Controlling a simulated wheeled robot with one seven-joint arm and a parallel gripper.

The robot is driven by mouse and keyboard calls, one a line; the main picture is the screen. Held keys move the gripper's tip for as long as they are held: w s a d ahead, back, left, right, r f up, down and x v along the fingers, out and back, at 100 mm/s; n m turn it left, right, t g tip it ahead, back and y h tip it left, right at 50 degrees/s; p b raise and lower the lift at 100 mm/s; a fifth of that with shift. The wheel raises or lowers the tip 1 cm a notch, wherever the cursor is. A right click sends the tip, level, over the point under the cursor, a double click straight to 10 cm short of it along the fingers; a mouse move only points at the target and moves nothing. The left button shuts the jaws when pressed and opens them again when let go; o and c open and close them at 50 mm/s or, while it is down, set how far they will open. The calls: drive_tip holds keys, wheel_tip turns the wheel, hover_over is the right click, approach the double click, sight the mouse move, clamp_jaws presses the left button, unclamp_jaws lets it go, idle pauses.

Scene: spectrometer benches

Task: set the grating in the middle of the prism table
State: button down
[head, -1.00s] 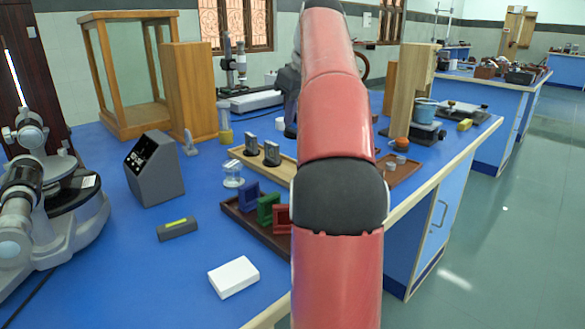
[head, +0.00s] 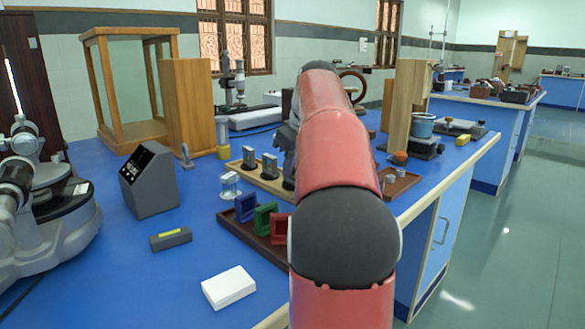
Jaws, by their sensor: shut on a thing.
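The spectrometer (head: 45,225) stands at the left edge of the head view, partly cut off. A pale disc (head: 48,174) above its dark round base looks like the prism table, and I see nothing standing on it. Two small grey upright plates in mounts (head: 248,158) stand on a light wooden tray (head: 238,172). They may be gratings, but I cannot tell. My red arm reaches away over the bench. A grey wrist part shows beside the tray's right end, but my gripper's fingers and anything between them are hidden behind the arm.
A dark tray (head: 238,227) carries blue, green and red frames. A grey box with a sloped panel (head: 150,180), a small level (head: 171,239), a white block (head: 228,287) and a glass jar (head: 230,186) stand nearby. A wood-framed case (head: 92,85) stands behind.

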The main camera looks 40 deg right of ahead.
drive_tip(key=shift+f, duration=0.2)
drive_tip(key=c, duration=1.5)
unclamp_jaws()
drive_tip(key=shift+o, duration=0.2)
